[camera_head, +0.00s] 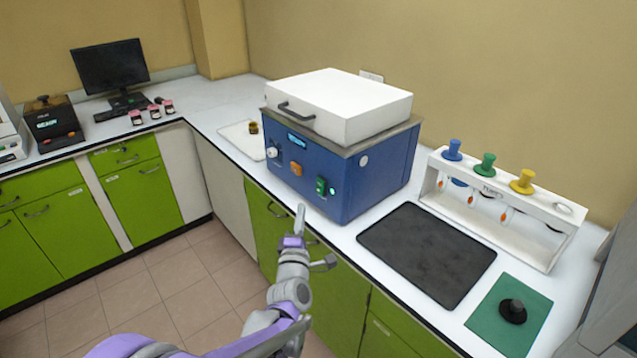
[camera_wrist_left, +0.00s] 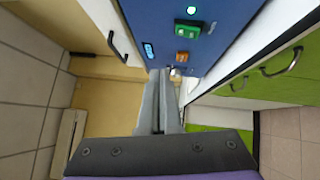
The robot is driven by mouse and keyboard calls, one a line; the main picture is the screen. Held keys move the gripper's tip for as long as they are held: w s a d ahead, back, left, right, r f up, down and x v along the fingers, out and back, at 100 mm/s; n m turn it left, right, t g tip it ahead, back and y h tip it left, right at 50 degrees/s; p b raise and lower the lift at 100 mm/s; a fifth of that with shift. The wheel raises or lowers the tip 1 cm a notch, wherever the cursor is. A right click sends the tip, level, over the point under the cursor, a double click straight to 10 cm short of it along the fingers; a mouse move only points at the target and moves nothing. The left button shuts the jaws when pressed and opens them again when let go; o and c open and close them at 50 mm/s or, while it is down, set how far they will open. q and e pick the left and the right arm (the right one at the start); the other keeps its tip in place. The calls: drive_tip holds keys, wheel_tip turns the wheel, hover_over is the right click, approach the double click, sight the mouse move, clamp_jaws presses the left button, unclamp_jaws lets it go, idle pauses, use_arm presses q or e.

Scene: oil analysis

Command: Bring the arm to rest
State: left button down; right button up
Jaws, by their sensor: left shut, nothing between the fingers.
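My left arm (camera_head: 290,290) comes in from the bottom of the head view, grey and purple. Its gripper (camera_head: 300,212) points up toward the front of the blue machine and is shut and empty. In the left wrist view the two grey fingers (camera_wrist_left: 160,100) lie together with nothing between them. The blue machine (camera_head: 335,170) with a closed white lid (camera_head: 340,100) stands on the counter just beyond the fingertips. Its front, with a green switch (camera_wrist_left: 187,31) and an orange switch (camera_wrist_left: 187,58), also shows in the wrist view. My right gripper is not in view.
A black mat (camera_head: 428,252) lies right of the machine. Behind it a white rack (camera_head: 500,215) holds blue, green and yellow-topped pieces. A green mat (camera_head: 508,318) with a black knob-like piece is at the lower right. Green cabinets (camera_head: 345,300) front the counter. The floor (camera_head: 190,275) is clear.

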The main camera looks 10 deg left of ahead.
use_arm(q)
drive_tip(key=s+f+m+g+h, duration=0.1)
drive_tip(key=s+f+m+g, duration=0.2)
drive_tip(key=s+m, duration=0.4)
drive_tip(key=s+f+m+g+h+p, duration=0.1)
drive_tip(key=s+f+m+g, duration=0.2)
drive_tip(key=s, duration=1.3)
drive_tip(key=s+f+m+g+p, duration=0.1)
drive_tip(key=s+f+m+g, duration=0.3)
drive_tip(key=s+m+g, duration=0.4)
drive_tip(key=s+m, duration=0.3)
drive_tip(key=s, duration=0.1)
drive_tip(key=shift+a+h, duration=0.25)
drive_tip(key=shift+h, duration=0.15)
